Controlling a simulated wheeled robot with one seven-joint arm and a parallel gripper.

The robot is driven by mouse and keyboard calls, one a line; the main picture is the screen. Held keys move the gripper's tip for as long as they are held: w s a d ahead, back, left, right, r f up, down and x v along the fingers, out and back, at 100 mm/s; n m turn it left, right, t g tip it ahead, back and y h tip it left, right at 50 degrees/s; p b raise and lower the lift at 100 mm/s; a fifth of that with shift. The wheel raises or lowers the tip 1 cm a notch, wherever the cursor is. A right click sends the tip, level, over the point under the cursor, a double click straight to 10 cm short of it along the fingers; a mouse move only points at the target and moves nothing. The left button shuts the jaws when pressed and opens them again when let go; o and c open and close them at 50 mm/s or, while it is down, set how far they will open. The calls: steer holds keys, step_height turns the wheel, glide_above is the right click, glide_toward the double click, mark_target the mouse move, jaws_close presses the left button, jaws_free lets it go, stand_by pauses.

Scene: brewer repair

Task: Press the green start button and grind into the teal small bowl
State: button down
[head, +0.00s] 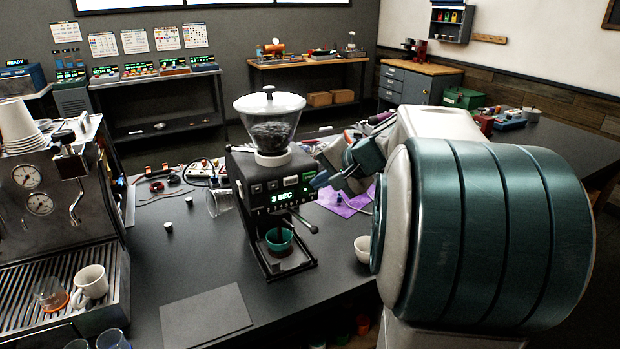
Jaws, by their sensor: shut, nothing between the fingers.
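The black grinder (270,200) stands upright on the dark bench, with a clear hopper (270,118) of dark beans on top. Its green-lit display (284,197) reads what looks like "3 SEC". A green patch (309,177) shows at the right of its front panel, close to my fingertips; I cannot tell if it is the start button. The teal small bowl (279,239) sits under the spout on the grinder's base; its contents are not clear. My gripper (318,183) is shut and empty at the panel's right side. I cannot tell whether it touches.
A white cup (363,248) stands right of the grinder. A steel espresso machine (60,220) with cups on its tray fills the left. A dark flat mat (205,316) lies at the front. A purple cloth (345,198) and loose parts lie behind. Bench between machine and grinder is mostly clear.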

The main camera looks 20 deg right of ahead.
steer(key=s+b, duration=0.1)
steer(key=s, duration=0.4)
steer(key=shift+d+b, duration=0.1)
steer(key=shift+b, duration=0.3)
stand_by(0.5)
steer(key=s+a+f+n+g+h, duration=0.4)
steer(key=s+a+f+n, duration=0.6)
steer(key=s, duration=0.7)
steer(key=a+f+g, duration=0.1)
steer(key=a+f, duration=0.2)
steer(key=a, duration=0.1)
steer(key=shift+a+n+g, duration=0.3)
steer(key=shift+g, duration=0.1)
stand_by(1.8)
